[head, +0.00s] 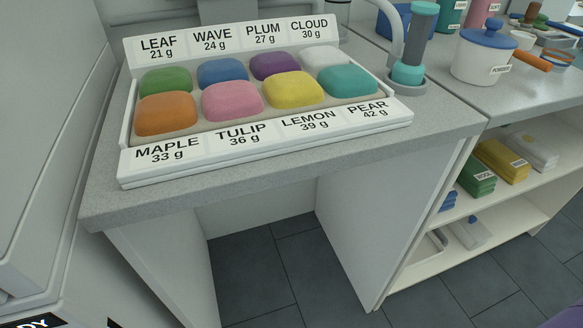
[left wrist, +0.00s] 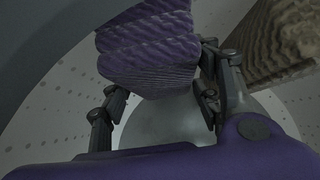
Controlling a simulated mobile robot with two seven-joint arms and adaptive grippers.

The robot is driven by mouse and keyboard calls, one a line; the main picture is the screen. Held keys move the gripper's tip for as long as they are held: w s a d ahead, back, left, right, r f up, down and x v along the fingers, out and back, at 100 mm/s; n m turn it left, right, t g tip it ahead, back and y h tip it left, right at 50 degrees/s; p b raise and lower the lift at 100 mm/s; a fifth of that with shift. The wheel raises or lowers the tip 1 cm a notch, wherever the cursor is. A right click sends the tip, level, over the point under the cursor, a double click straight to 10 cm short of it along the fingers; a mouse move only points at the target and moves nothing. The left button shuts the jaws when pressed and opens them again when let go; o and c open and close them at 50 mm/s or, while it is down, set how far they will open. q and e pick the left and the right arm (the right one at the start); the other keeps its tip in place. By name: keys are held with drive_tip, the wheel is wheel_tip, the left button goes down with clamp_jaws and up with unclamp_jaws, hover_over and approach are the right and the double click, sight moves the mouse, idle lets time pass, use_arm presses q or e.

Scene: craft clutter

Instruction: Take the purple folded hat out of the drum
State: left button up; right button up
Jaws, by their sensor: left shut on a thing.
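The purple folded hat (left wrist: 148,48), ribbed and layered, is in the upper middle of the left wrist view. My left gripper (left wrist: 160,92) is shut on it, with one dark finger on each side of the hat. Around them is the drum (left wrist: 62,92), a pale curved wall with rows of small holes. The hat is still within the drum's outline in this view; how far it is from the wall cannot be told. The head view shows neither the hat nor the drum's inside. My right gripper is in no view.
A brown ribbed folded item (left wrist: 285,42) is close to the right of my left gripper. In the head view, a labelled tray (head: 265,150) of coloured lumps stands on a grey counter (head: 440,120). A shelf (head: 420,270) with folded items stands at right.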

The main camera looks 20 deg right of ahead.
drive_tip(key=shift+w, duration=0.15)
use_arm(q)
drive_tip(key=shift+s+r+p, duration=0.25)
drive_tip(key=shift+r+p, duration=0.05)
drive_tip(key=shift+r, duration=0.05)
wheel_tip(320, 180, up, 7)
drive_tip(key=p, duration=0.3)
drive_tip(key=shift+s+f, duration=0.1)
drive_tip(key=shift+f, duration=0.1)
drive_tip(key=s+a+r+p, duration=0.1)
drive_tip(key=s+a, duration=0.1)
drive_tip(key=s, duration=2.2)
drive_tip(key=s+a+r+p, duration=0.1)
drive_tip(key=s+a, duration=0.1)
drive_tip(key=s, duration=2.3)
drive_tip(key=shift+r, duration=0.35)
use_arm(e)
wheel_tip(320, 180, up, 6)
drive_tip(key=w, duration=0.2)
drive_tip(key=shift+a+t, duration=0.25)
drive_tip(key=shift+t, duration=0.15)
use_arm(q)
drive_tip(key=shift+s, duration=0.15)
